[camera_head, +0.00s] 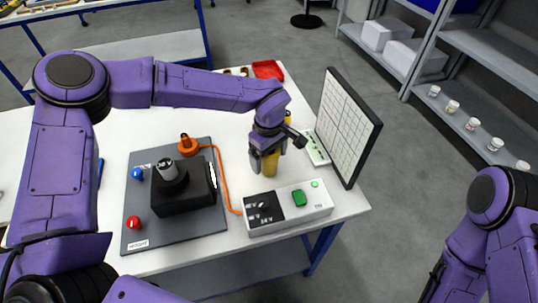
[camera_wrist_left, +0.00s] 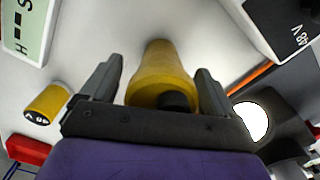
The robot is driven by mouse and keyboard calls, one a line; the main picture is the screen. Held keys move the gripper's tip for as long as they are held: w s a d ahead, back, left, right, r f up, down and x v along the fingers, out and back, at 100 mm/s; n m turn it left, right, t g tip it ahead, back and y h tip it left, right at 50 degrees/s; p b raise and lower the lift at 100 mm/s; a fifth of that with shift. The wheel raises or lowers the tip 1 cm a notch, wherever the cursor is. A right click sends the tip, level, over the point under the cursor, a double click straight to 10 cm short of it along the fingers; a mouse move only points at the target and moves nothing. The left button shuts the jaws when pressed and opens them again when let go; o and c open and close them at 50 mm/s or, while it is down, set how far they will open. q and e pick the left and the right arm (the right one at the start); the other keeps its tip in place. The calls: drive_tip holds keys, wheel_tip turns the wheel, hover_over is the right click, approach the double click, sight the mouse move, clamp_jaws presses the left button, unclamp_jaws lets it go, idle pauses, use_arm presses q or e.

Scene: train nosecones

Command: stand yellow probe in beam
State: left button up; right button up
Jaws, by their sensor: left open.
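The yellow probe (camera_head: 269,165), a tapered yellow body with a dark end, is on the white table just left of the control box's back edge. In the left wrist view the probe (camera_wrist_left: 160,65) lies between my two fingers. My left gripper (camera_head: 268,150) is open around it, with a gap to each finger; it hides part of the probe in the head view. A black lamp box (camera_head: 183,195) with a bright white oval opening (camera_head: 213,176) faces right toward the probe's side. A white gridded screen (camera_head: 345,125) stands at the right. My right gripper is out of view.
The control box (camera_head: 315,211) has a green button. An orange cable (camera_head: 222,178) runs beside it. A second yellow piece, with dark lettering (camera_wrist_left: 45,104), stands behind the gripper. A red tray (camera_head: 268,69) and a pale-green strip (camera_head: 316,148) lie nearby.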

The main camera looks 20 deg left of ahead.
use_arm(q)
drive_tip(key=shift+r, duration=0.1)
wheel_tip(320, 180, up, 12)
drive_tip(key=shift+r+b, duration=0.1)
drive_tip(key=shift+b, duration=0.45)
